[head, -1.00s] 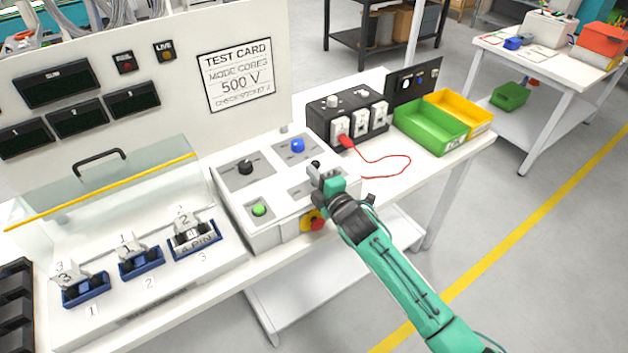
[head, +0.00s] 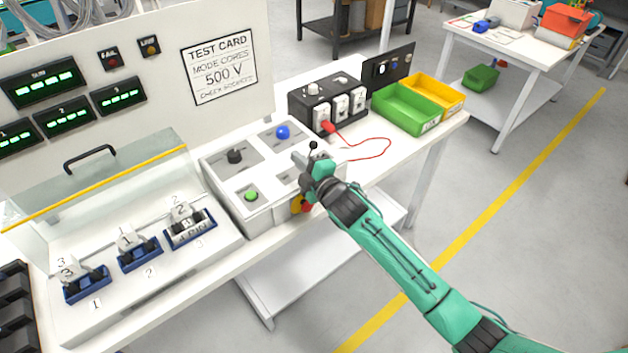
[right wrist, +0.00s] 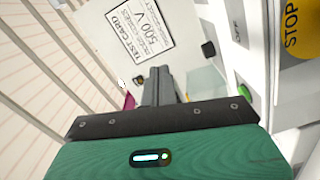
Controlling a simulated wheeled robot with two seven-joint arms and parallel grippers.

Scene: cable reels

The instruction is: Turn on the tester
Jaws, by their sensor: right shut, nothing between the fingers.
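The tester's white control box (head: 222,190) stands on the bench, with a black knob (head: 235,156), a blue knob (head: 283,132), a green button (head: 251,196) and a small black-tipped lever (head: 313,146). The displays (head: 45,82) on the upright panel behind are lit with green characters. My right gripper (head: 300,160) is shut and empty over the right part of the control box, beside the lever. In the right wrist view its closed fingers (right wrist: 158,85) point toward the test card, and the green button (right wrist: 243,91) is at the right. My left gripper is out of view.
A clear cover (head: 100,180) with a yellow edge stands over numbered blue holders at the left. A black socket box (head: 300,112) with a red lead, a green bin (head: 408,108) and a yellow bin (head: 436,92) are at the right. A red-and-yellow stop button (head: 304,204) is on the front, partly hidden by my gripper.

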